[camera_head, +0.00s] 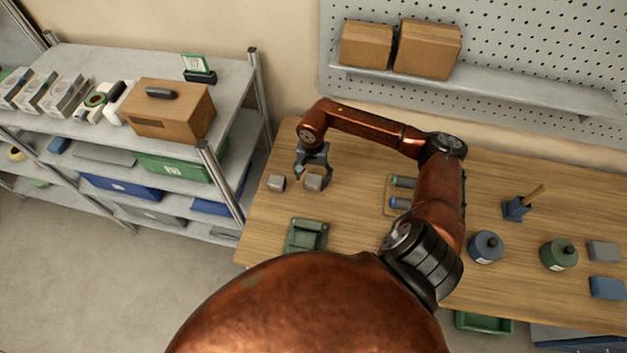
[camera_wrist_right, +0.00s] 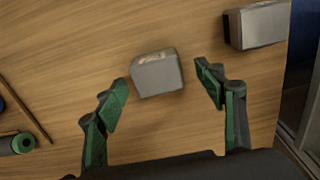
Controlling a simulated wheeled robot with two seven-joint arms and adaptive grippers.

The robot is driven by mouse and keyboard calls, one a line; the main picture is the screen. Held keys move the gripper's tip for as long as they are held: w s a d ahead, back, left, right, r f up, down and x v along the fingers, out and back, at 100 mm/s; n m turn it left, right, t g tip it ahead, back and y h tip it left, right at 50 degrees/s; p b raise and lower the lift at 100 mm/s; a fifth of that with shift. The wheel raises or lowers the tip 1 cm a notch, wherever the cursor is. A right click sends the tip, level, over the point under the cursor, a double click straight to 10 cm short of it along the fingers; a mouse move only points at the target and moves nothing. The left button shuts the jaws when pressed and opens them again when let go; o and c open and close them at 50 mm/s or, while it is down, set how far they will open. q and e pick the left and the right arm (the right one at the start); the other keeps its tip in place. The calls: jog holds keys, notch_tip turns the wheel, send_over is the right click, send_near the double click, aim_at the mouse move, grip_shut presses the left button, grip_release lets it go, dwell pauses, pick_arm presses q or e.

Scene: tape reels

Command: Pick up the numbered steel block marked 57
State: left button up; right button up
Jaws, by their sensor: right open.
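Two small grey steel blocks lie on the wooden table near its left end. One block (camera_head: 314,183) is right under my right gripper (camera_head: 312,170). In the right wrist view this block (camera_wrist_right: 158,75) sits ahead of and between the two open green-padded fingers (camera_wrist_right: 164,84), with a gap on both sides. It has a pale mark on its upper face, too blurred to read. The other block (camera_head: 276,183) lies to the left in the head view and shows at the upper right of the wrist view (camera_wrist_right: 258,25). I cannot read a 57 on either. My left gripper is not in view.
A green tray (camera_head: 306,236) lies nearer on the table (camera_head: 350,220). A wooden holder with green and blue rolls (camera_head: 401,192) stands to the right, with dark and green canisters (camera_head: 486,247) beyond. A metal shelf unit (camera_head: 235,85) borders the left end.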

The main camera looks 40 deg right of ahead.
aim_at(314, 179)
notch_tip(314, 179, down, 2)
jog(key=shift+f, duration=0.15)
jog(key=shift+s+f, duration=0.15)
jog(key=shift+f, duration=0.2)
jog(key=shift+c, duration=0.2)
jog(key=c, duration=1.4)
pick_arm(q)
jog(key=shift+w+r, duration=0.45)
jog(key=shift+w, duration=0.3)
pick_arm(e)
jog(key=shift+c, duration=0.5)
